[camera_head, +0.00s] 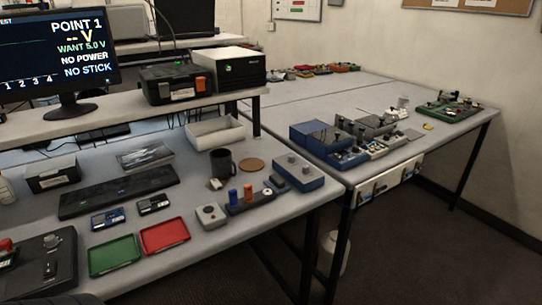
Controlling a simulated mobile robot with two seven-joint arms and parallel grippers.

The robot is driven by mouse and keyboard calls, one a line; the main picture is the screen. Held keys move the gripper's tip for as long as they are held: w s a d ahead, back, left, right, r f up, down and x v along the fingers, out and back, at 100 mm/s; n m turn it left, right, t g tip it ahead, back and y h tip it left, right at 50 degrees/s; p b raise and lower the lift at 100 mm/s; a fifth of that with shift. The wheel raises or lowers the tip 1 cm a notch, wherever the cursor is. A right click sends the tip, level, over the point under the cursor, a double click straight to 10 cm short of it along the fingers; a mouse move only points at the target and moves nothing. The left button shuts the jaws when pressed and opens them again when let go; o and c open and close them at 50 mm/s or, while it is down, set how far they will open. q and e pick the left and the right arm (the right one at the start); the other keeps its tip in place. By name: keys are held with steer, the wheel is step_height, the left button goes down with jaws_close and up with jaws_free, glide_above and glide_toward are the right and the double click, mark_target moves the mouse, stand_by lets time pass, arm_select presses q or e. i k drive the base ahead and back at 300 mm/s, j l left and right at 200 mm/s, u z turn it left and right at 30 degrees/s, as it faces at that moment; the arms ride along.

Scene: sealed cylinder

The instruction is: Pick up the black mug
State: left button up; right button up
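The black mug (222,163) stands upright on the grey workbench, right of the long black panel and just left of a round brown coaster. It looks dark all over, and nothing is touching it from above. A small pale object (215,184) lies right in front of it. Neither of my grippers shows in the head view, so I cannot see whether they are open or shut.
A round brown coaster (251,165), a blue box (298,172) and a rack with blue and orange pegs (250,199) crowd the mug's right and front. Red (164,235) and green (114,254) trays lie nearer. A white open bin (215,133) stands behind. A shelf (130,110) runs above the back.

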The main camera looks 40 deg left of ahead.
mark_target(221, 161)
steer(key=i+j+z, duration=0.1)
steer(key=i+z, duration=0.35)
steer(key=i, duration=0.85)
steer(key=i+u, duration=0.15)
steer(key=u, duration=0.2)
steer(key=i+l+u, duration=0.1)
steer(key=u, duration=0.25)
steer(key=i+l+u, duration=0.15)
steer(key=u, duration=0.2)
steer(key=i+u, duration=0.1)
steer(key=u, duration=1.4)
